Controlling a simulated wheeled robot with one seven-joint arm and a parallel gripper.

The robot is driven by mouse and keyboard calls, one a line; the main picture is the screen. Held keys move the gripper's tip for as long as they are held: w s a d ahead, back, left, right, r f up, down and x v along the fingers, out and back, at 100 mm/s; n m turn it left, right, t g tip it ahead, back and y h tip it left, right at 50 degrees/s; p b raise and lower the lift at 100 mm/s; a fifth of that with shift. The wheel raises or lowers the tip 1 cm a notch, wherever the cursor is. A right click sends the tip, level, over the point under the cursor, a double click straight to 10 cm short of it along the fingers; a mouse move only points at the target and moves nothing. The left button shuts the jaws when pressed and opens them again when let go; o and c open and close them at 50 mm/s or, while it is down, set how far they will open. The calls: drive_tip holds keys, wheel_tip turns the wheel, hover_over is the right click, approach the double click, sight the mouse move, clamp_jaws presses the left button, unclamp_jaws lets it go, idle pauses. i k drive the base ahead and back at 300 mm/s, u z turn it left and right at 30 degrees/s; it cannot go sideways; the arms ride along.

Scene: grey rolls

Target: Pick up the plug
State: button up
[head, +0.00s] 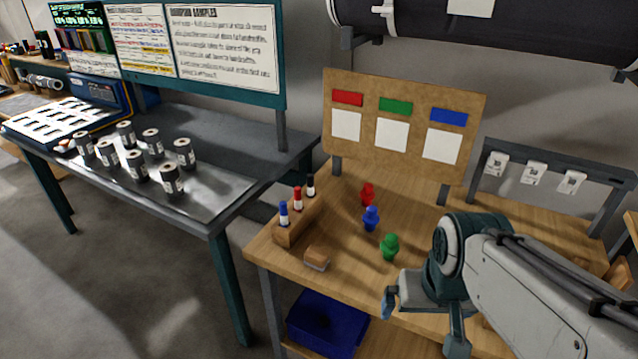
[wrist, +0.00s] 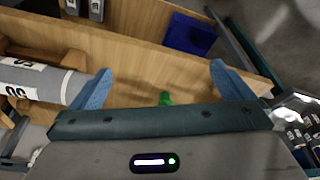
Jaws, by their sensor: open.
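Three small knobbed pieces that look like plugs stand on the wooden workbench (head: 340,240): a red one (head: 367,194) at the back, a blue one (head: 371,218) in the middle and a green one (head: 390,246) nearest my gripper (head: 423,320). I cannot tell which is the plug meant. My gripper is open and empty, over the front of the bench to the right of the green piece in the head view. In the wrist view, a green piece (wrist: 165,98) shows between the blue fingertips, partly hidden by the gripper body. It appears apart from both fingers.
A wooden marker holder (head: 290,234) and a small block (head: 317,257) lie left of the pieces. A board with coloured labels (head: 400,125) stands behind. A blue bin (head: 325,325) sits below. A metal table (head: 225,185) at left holds several grey rolls (head: 172,180).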

sight(367, 194)
drive_tip(key=u, duration=0.55)
drive_tip(key=k, duration=0.65)
drive_tip(key=u, duration=1)
drive_tip(key=k, duration=0.65)
drive_tip(key=u, duration=0.3)
drive_tip(key=i, duration=1.35)
drive_tip(key=z, duration=1.3)
drive_tip(key=i, duration=0.8)
drive_tip(key=z, duration=1.05)
drive_tip(key=i, duration=0.25)
drive_tip(key=z, duration=0.35)
